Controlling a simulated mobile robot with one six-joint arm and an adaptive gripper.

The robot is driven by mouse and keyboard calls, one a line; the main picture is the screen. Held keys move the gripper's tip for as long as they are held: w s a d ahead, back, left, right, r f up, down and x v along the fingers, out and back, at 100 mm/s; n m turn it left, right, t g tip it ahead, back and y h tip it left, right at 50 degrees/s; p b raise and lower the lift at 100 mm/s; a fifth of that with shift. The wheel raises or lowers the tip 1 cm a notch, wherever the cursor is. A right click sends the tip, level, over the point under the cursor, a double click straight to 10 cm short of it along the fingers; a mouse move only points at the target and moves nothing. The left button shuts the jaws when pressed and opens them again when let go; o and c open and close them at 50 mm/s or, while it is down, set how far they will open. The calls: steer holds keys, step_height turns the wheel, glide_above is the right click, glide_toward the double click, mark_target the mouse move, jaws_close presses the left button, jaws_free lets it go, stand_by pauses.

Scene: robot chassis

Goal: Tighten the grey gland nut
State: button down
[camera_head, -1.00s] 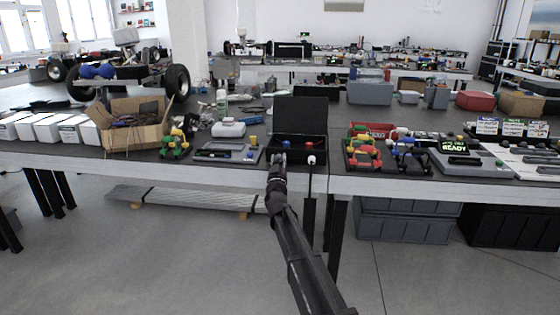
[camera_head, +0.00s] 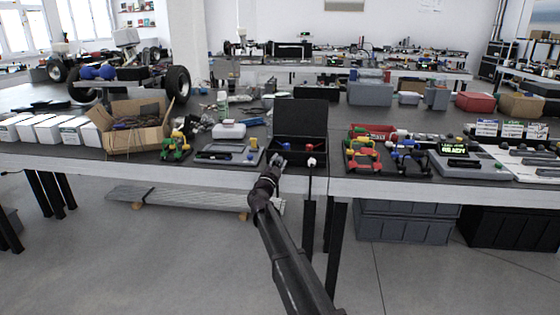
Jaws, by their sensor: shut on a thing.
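A black box with a raised lid (camera_head: 300,116) stands at the front edge of the workbench, a little right of the picture's middle. My gripper (camera_head: 277,160) is at the front of this box, at its left part. It is shut on a small grey thing that I take for the gland nut; the fingers and my wrist hide most of it. A white and red knob (camera_head: 311,161) sits on the box front just right of my gripper. A blue part (camera_head: 286,147) shows just behind my gripper. The cable and the thread of the gland cannot be made out.
Left of the box lie a grey tray (camera_head: 228,152) with a yellow part and a white case (camera_head: 229,130). A cardboard box (camera_head: 138,138) stands farther left. Right are coloured clamps (camera_head: 362,152) and a lit display (camera_head: 458,149). The floor in front is clear.

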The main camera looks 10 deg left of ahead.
steer(key=shift+w+m+g+h, duration=0.1)
steer(key=shift+m+g+h, duration=0.35)
steer(key=shift+m, duration=0.85)
steer(key=shift+c, duration=1.7)
jaws_free()
steer(key=shift+s, duration=0.3)
